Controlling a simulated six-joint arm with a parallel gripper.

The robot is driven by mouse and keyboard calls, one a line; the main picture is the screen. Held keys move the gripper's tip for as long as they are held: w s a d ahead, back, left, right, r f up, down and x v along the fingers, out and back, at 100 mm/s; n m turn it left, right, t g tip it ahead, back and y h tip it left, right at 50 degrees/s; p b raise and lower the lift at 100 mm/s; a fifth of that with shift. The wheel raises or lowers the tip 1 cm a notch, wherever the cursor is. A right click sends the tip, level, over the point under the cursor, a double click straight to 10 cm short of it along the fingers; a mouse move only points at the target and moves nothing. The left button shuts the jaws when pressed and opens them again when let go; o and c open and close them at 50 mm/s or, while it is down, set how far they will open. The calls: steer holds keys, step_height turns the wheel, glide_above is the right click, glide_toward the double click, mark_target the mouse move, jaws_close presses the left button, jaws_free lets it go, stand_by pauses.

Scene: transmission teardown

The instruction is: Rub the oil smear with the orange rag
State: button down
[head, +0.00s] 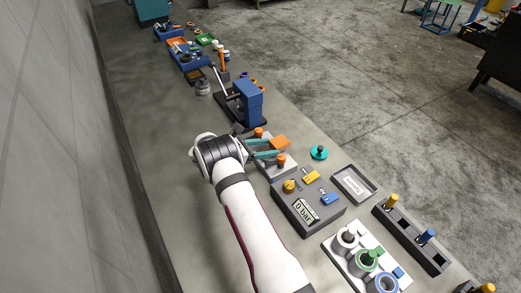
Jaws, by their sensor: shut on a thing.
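My gripper (268,148), with teal fingers, reaches right from the white arm at the middle of the head view. It is shut on the orange rag (280,142), a small folded orange piece at the fingertips. The rag is over a light grey fixture (286,171) with two orange knobs, one at each end. I cannot tell whether the rag touches the fixture or is just above it. I cannot make out the oil smear; it may be hidden under the rag or fingers, or too faint to see.
A grey box with a "0 bar" display (305,212) stands close in front of the fixture. A blue press (247,101) stands behind it. A teal knobbed disc (319,153) and a shallow tray (354,184) lie right. The bench (150,140) is clear on the left.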

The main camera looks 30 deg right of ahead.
steer(key=shift+a, duration=3.55)
steer(key=shift+w, duration=0.1)
step_height(320, 180, up, 6)
steer(key=shift+r, duration=0.15)
step_height(320, 180, up, 3)
steer(key=shift+f, duration=0.15)
